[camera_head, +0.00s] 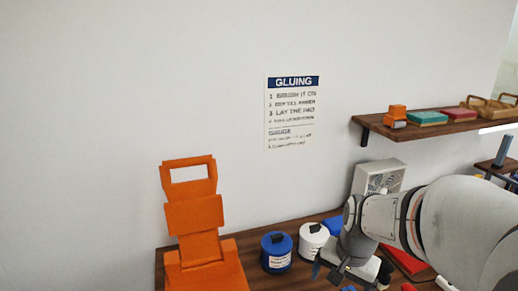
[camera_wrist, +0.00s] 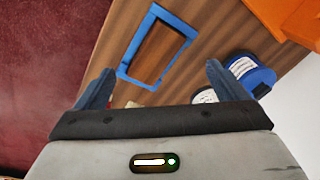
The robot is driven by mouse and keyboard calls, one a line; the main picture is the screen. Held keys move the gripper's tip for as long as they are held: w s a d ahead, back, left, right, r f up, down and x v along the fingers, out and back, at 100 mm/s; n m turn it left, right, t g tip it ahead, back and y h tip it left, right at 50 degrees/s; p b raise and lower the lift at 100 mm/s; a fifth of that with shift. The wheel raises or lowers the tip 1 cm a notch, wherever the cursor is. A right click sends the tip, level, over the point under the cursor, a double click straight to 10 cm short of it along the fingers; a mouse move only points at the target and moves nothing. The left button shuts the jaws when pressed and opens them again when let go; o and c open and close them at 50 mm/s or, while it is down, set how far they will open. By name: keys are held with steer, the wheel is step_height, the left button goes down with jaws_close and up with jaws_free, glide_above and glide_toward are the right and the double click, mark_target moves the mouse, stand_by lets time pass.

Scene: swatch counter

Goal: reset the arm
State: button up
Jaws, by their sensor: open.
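My gripper (camera_wrist: 158,68) is open, with its two blue fingers spread apart and nothing between them. In the head view my gripper (camera_head: 332,280) hangs low over the wooden counter (camera_head: 245,246), partly cut off by the lower edge. In the wrist view a hollow blue rectangular frame (camera_wrist: 136,42) lies on the counter ahead of the fingers, apart from them as far as I can tell. My arm comes in from the right and hides part of the counter.
A blue pot (camera_head: 276,252) and white pot (camera_head: 312,240) stand beside my gripper. A large orange stand (camera_head: 195,217) is at the left. A white fan-like box (camera_head: 378,178) stands behind my arm. A wall shelf (camera_head: 440,128) holds small items. A red object (camera_head: 403,258) lies at right.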

steer(key=s+a+r+n+t, duration=0.2)
steer(key=s+r+n, duration=0.3)
steer(key=s+n, duration=0.2)
steer(key=shift+s+a+r+h, duration=0.15)
steer(key=shift+s+a+h, duration=0.2)
steer(key=shift+s, duration=0.3)
